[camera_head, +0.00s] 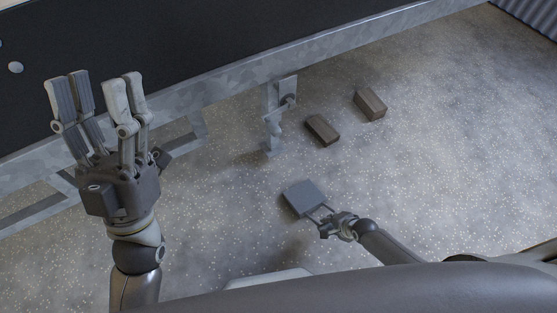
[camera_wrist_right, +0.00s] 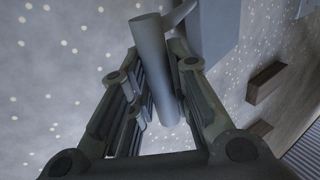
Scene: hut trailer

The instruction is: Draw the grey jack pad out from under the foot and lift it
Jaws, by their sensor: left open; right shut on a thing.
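The grey jack pad (camera_head: 303,197) is a flat square block with a bar handle at its near corner. It is out in the open, apart from the jack foot (camera_head: 268,148) under the trailer frame. My right gripper (camera_head: 324,220) is shut on the handle. In the right wrist view the fingers (camera_wrist_right: 155,95) close around the round grey handle (camera_wrist_right: 152,65), and the blue-grey pad (camera_wrist_right: 212,28) shows beyond it. I cannot tell for sure how high the pad is above the ground. My left gripper (camera_head: 97,88) is open and empty, raised at the left.
Two brown blocks, one nearer (camera_head: 322,130) and one farther (camera_head: 370,105), lie on the speckled ground right of the jack. The galvanised trailer frame (camera_head: 225,85) runs across the back under a dark wall. The ground (camera_head: 440,150) to the right is clear.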

